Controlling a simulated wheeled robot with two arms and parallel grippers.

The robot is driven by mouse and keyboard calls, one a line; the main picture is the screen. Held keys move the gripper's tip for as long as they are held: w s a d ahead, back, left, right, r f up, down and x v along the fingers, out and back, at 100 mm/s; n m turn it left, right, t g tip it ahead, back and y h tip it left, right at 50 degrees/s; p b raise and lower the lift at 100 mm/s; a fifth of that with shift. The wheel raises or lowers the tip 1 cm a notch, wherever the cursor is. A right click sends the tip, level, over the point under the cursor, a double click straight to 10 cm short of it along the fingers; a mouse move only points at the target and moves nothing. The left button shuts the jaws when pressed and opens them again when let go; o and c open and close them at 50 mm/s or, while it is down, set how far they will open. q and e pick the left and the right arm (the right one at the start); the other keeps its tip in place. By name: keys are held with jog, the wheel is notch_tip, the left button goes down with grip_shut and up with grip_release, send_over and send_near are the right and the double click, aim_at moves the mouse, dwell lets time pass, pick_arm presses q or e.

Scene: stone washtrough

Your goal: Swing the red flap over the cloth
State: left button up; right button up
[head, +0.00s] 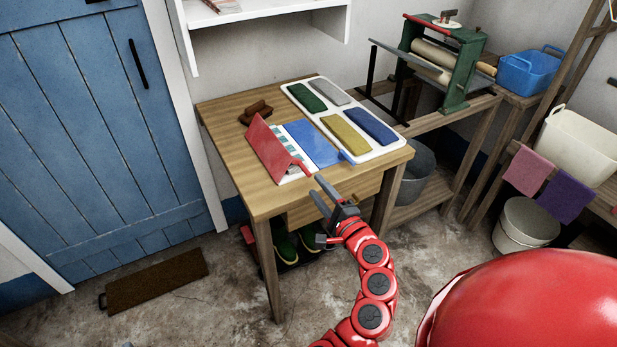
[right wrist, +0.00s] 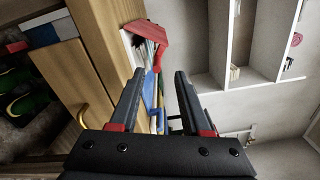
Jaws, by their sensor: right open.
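The red flap (head: 270,147) of a folding board on the wooden table stands tilted up at the board's left side; it also shows in the right wrist view (right wrist: 150,30). A pale cloth with teal patches (head: 292,148) lies beside it, partly hidden by the flap. The blue flap (head: 314,143) lies flat to the right, with a small blue tab at its near corner. My right gripper (head: 318,188) is open and empty, just off the table's front edge, right of and nearer than the red flap, touching nothing. My left gripper is not in view.
A white tray (head: 314,113) with several folded coloured cloths lies behind the board. Brown blocks (head: 256,111) sit at the table's back left. A green mangle (head: 440,62) stands to the right. The table's front left (head: 255,190) is bare. Green boots stand beneath.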

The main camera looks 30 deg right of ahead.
jog(key=s+p, duration=0.4)
jog(key=s, duration=0.4)
jog(key=shift+s+d, duration=0.2)
jog(key=shift+s, duration=0.15)
dwell(0.5)
